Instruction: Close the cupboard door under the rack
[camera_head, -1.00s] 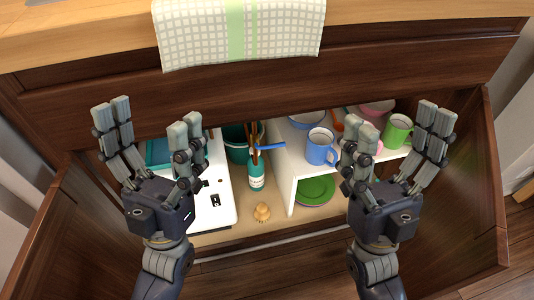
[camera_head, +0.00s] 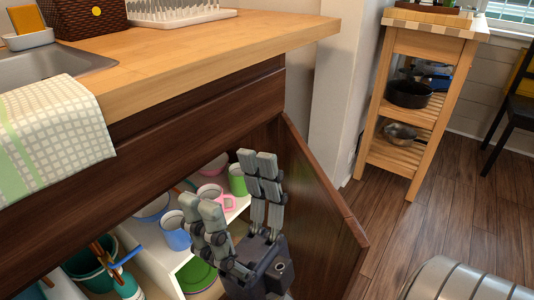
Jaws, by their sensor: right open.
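The dark wooden cupboard door (camera_head: 318,205) on the right stands open, swung outward from the cabinet under the counter. A white dish rack (camera_head: 180,13) sits on the counter above, at the back. My right gripper (camera_head: 229,182) is open and empty, with its fingers pointing up. My left gripper is out of view.
Inside the cupboard are a blue mug (camera_head: 175,232), a green mug (camera_head: 238,180), a pink mug (camera_head: 214,198) and a green plate (camera_head: 197,275). A wooden trolley (camera_head: 424,105) with pans stands at the back right.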

